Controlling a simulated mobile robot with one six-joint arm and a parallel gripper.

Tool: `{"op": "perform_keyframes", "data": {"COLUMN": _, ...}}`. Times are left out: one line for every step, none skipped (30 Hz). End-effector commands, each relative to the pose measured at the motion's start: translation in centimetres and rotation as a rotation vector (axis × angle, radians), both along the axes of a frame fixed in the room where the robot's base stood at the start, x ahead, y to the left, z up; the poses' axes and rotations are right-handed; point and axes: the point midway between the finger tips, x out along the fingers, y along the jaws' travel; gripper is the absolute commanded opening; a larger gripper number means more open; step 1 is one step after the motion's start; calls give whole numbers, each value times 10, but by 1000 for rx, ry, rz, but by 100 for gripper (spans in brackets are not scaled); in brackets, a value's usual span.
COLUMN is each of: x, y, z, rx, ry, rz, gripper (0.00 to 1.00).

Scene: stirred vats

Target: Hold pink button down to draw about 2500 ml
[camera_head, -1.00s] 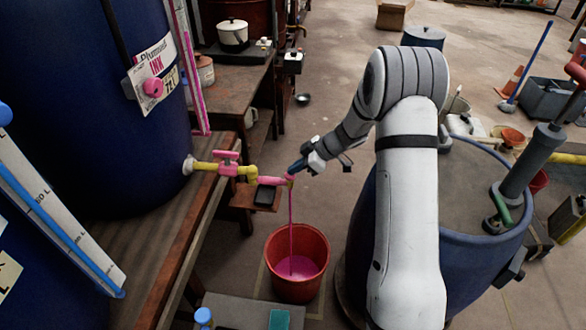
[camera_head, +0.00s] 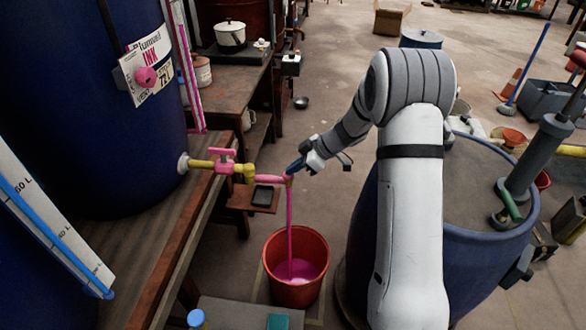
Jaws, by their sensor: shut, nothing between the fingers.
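A blue vat (camera_head: 100,140) on the left bears an "INK" label (camera_head: 150,70) with a round pink knob on it. A yellow and pink pipe with a pink tap (camera_head: 222,154) runs from the vat to a pink spout (camera_head: 270,179). A pink stream (camera_head: 290,225) falls from the spout's end into a red bucket (camera_head: 269,272) on the floor, with pink liquid (camera_head: 303,268) inside. My gripper (camera_head: 293,168) is shut and empty, its tip at the spout's end. Whether it touches a button there is hidden.
A small shelf with a dark tray (camera_head: 262,196) sits under the pipe. A wooden bench (camera_head: 170,245) edges the vat. A large blue drum (camera_head: 470,210) stands at right beside my arm. A scale strip (camera_head: 45,215) is at lower left.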

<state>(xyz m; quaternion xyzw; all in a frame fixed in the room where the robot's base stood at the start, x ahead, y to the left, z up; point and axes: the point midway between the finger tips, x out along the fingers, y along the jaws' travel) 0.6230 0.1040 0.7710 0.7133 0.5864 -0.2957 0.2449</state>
Motion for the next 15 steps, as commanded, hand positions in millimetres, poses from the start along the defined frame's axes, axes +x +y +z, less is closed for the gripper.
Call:
{"op": "perform_keyframes", "data": {"x": -2, "y": 0, "z": 4, "rx": -1, "ry": 3, "rz": 1, "gripper": 0}}
{"op": "perform_keyframes", "data": {"x": -2, "y": 0, "z": 11, "rx": -1, "ry": 0, "rz": 1, "gripper": 0}}
{"op": "perform_keyframes", "data": {"x": -1, "y": 0, "z": 20, "rx": 0, "ry": -3, "rz": 1, "gripper": 0}}
{"op": "perform_keyframes", "data": {"x": -1, "y": 0, "z": 28, "rx": 1, "ry": -6, "rz": 0, "gripper": 0}}
{"op": "perform_keyframes", "data": {"x": 0, "y": 0, "z": 36, "rx": 1, "ry": -9, "rz": 0, "gripper": 0}}
{"op": "perform_keyframes", "data": {"x": -2, "y": -10, "z": 43, "rx": 2, "ry": -5, "rz": -4, "gripper": 0}}
{"op": "perform_keyframes", "data": {"x": -3, "y": -16, "z": 49, "rx": 3, "ry": -7, "rz": -5, "gripper": 0}}
{"op": "perform_keyframes", "data": {"x": -4, "y": -21, "z": 54, "rx": 3, "ry": -7, "rz": -5, "gripper": 0}}
{"op": "perform_keyframes", "data": {"x": -5, "y": -27, "z": 61, "rx": 3, "ry": -7, "rz": -4, "gripper": 0}}
{"op": "perform_keyframes", "data": {"x": -6, "y": -32, "z": 66, "rx": 3, "ry": -9, "rz": -5, "gripper": 0}}
{"op": "perform_keyframes", "data": {"x": -7, "y": -37, "z": 71, "rx": 4, "ry": -8, "rz": -6, "gripper": 0}}
{"op": "perform_keyframes", "data": {"x": -7, "y": -42, "z": 77, "rx": 4, "ry": -8, "rz": -4, "gripper": 0}}
{"op": "perform_keyframes", "data": {"x": -8, "y": -46, "z": 82, "rx": 3, "ry": -9, "rz": -4, "gripper": 0}}
{"op": "perform_keyframes", "data": {"x": -9, "y": -50, "z": 86, "rx": 4, "ry": -9, "rz": -3, "gripper": 0}}
{"op": "perform_keyframes", "data": {"x": -10, "y": -54, "z": 90, "rx": 4, "ry": -9, "rz": -4, "gripper": 0}}
